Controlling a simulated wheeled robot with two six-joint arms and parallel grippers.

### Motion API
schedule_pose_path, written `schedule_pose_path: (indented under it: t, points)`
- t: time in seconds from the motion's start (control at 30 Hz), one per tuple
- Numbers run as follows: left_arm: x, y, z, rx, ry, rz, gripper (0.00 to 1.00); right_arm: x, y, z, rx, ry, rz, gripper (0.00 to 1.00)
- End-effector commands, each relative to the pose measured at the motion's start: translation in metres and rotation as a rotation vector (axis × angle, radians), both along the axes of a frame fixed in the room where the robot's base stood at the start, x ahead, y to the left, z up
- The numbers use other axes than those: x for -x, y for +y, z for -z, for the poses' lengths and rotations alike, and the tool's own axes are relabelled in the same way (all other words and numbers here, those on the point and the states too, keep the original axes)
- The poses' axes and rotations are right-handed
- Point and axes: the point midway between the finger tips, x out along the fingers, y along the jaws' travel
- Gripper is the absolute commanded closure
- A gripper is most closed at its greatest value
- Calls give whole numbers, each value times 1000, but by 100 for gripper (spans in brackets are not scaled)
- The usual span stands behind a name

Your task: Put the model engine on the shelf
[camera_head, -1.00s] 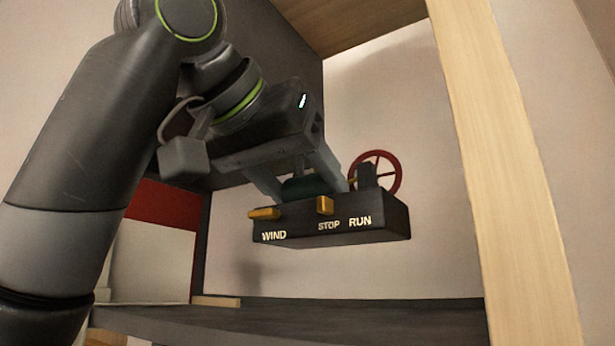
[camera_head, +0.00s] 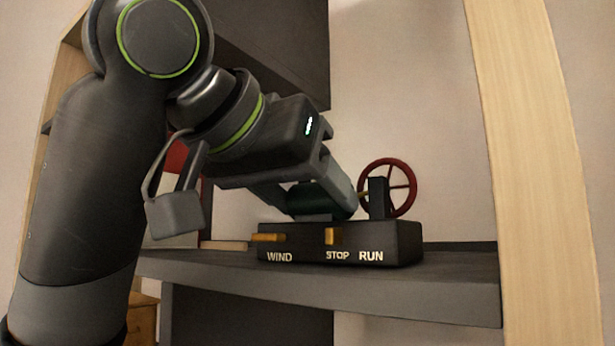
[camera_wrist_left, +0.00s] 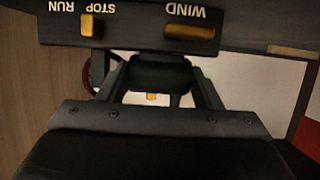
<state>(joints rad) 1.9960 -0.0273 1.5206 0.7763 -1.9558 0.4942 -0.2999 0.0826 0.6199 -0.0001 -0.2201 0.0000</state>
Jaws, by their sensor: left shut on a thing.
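The model engine (camera_head: 345,246) has a black base lettered WIND, STOP and RUN, brass levers, a dark green cylinder and a red spoked wheel. In the head view its base is upright, at the level of the dark shelf board (camera_head: 420,284); I cannot tell whether it touches the board. My left gripper (camera_head: 318,203) is above the base with its fingers either side of the green cylinder, shut on the engine. In the left wrist view the green cylinder (camera_wrist_left: 160,74) sits between the fingers. My right gripper is not in view.
A light wooden upright (camera_head: 520,170) stands at the shelf's right. A dark panel (camera_head: 270,50) is above and behind my arm. A thin pale block (camera_head: 224,245) lies on the shelf left of the engine. Bare board shows right of the engine.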

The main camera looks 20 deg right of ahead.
Motion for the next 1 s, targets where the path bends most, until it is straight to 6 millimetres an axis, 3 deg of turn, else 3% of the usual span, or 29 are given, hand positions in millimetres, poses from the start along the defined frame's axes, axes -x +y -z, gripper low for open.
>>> schedule_pose_path:
  t: [0.3, 0.33, 0.47, 0.87, 1.0]
  points:
    - [1, 0, 2, 4, -4, -1, 100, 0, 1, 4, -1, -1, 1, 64]
    - [0, 0, 3, 0, 0, 0, 39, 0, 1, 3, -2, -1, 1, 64]
    - [0, 0, 2, 0, 0, 0, 22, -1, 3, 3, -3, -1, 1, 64]
    - [0, 0, -3, 0, 0, 0, 19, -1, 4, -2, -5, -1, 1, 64]
    - [13, 17, -8, 2, -5, -3, 19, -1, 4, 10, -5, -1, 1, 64]
